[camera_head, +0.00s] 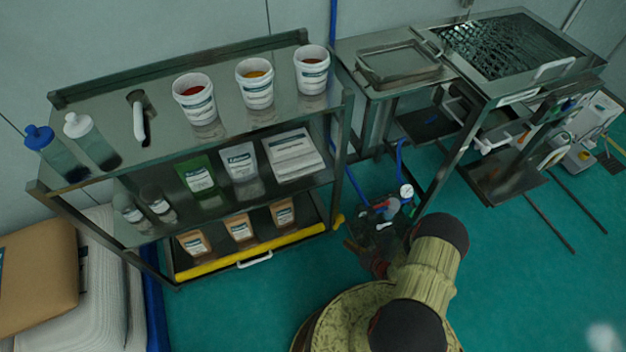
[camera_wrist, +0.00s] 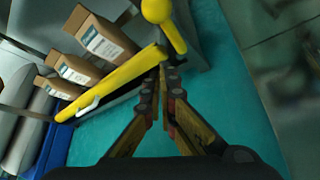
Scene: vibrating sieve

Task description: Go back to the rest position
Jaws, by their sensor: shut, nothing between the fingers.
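My gripper (camera_wrist: 166,92) is shut and empty in the wrist view, its fingertips meeting over the teal floor (camera_wrist: 215,85). It points towards the yellow front edge (camera_wrist: 125,77) of the shelf rack's lowest level, and I cannot tell the gap between them. In the head view my yellow-green arm reaches down at the lower middle, and the gripper is mostly hidden by it, with dark parts showing near the rack's lower right corner.
A metal shelf rack (camera_head: 90,143) stands at left with tubs, bottles, pouches and brown packages (camera_head: 239,227). A metal table with a tray (camera_head: 398,62) and the sieve (camera_head: 510,45) stand at the upper right. Sacks (camera_head: 40,266) lie at left.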

